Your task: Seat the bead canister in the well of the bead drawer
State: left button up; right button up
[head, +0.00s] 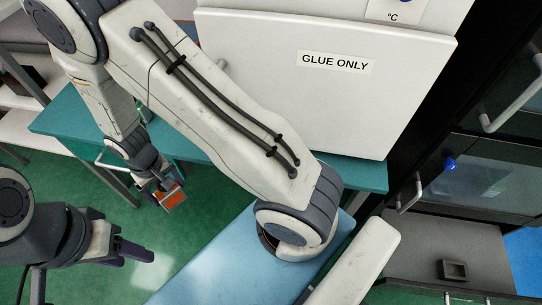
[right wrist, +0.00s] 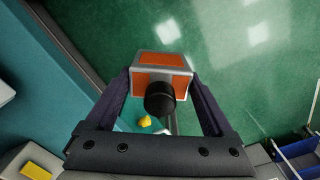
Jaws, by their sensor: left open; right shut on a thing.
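My right gripper (head: 172,190) is shut on an orange boxy thing with a grey frame, which I take to be the bead canister (head: 174,199). In the right wrist view, the canister (right wrist: 160,78) sits between both fingers, with a black round knob towards the camera. It is held in the air over the green floor, far from the drawer. A grey open drawer, apparently the bead drawer (head: 420,240), is at the right in the head view. A small dark square well (head: 453,270) in it looks empty. My left gripper (head: 132,248) is open and empty at the lower left.
A glass-fronted cabinet (head: 480,185) rises behind the drawer. In the right wrist view, a blue crate (right wrist: 298,155) is at lower right and a yellow lump (right wrist: 145,121) lies below the canister.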

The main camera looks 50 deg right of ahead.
aim_at(451, 271)
jog(key=k, duration=1.35)
jog(key=z, duration=2)
